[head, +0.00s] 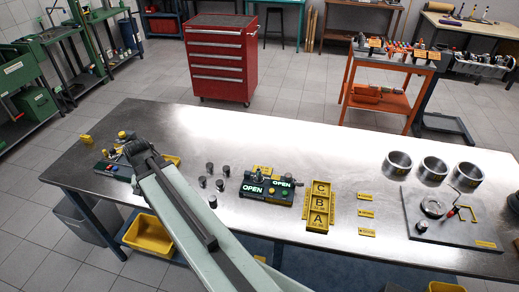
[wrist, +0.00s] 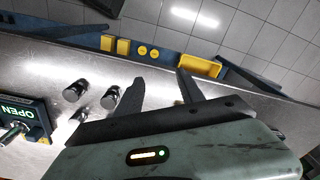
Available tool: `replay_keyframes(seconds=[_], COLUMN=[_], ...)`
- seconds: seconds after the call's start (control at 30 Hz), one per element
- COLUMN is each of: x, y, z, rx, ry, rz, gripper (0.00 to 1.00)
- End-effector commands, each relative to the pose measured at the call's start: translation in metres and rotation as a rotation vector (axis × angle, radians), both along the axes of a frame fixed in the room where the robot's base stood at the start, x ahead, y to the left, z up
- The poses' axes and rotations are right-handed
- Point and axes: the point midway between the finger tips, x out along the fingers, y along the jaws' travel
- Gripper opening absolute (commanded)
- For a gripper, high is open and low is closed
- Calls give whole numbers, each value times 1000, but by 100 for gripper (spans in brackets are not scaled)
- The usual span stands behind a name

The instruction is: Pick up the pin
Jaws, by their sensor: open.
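Several short metal cylinders with dark tops, which look like the pins (head: 209,168), stand upright on the steel workbench (head: 300,135), right of my arm in the head view. In the wrist view, three of them (wrist: 110,97) are left of my gripper (wrist: 159,76). The nearest one is close beside the left finger, apart from it as far as I can tell. My gripper is open, with nothing between its fingers. In the head view my arm reaches over the left part of the bench; its fingers are not clearly visible there.
A fixture with green OPEN signs (head: 268,185) and a yellow A/B/C tray (head: 318,207) stand right of the cylinders. Metal rings (head: 433,171) and a dark plate (head: 450,222) lie farther right. Another button fixture (head: 114,168) is at the left. The bench's back middle is clear.

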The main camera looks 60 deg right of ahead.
Motion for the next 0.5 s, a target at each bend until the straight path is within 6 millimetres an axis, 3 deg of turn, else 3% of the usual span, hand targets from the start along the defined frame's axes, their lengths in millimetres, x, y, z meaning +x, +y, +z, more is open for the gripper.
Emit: replay_keyframes(seconds=[0.03,0.17,0.3,0.4,0.5], x=[-11,-50,-109,-156,-194], y=[-37,-119,-203,-252,-284], z=[30,35,47,55,60], rx=[3,12,23,29,35], ry=[2,7,12,15,18], rz=[-133,-487,-888,-1152,-1345], gripper=[45,45,45,45,45])
